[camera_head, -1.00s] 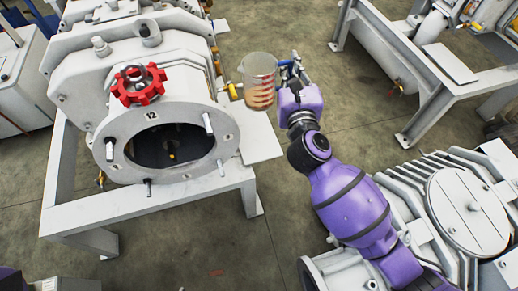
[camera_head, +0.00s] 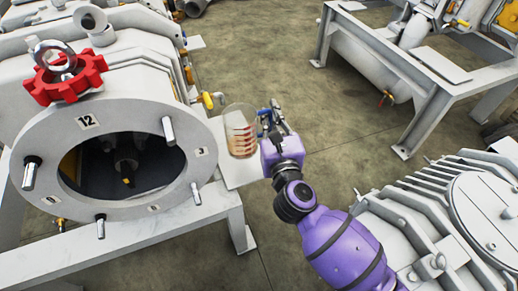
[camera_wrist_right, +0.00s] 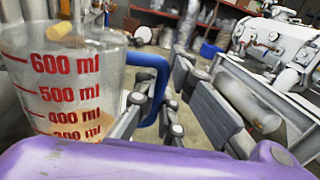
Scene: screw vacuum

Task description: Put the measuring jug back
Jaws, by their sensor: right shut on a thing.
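The measuring jug (camera_head: 240,130) is clear with red markings and a blue handle, and it holds a brownish content low down. In the head view it is upright at the right side of the vacuum machine numbered 12, over or near a light plate (camera_head: 238,172); I cannot tell whether it touches the plate. My right gripper (camera_head: 272,122) is shut on the jug's handle. In the right wrist view the jug (camera_wrist_right: 70,85) fills the left side, with the blue handle (camera_wrist_right: 152,85) by the fingers. My left gripper is not in view.
The machine's round opening (camera_head: 125,165) with studs and a red handwheel (camera_head: 68,75) is at the left. A yellow-handled valve (camera_head: 208,100) is close to the jug. A finned grey machine (camera_head: 440,215) stands at the lower right. Bare floor (camera_head: 320,115) lies between.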

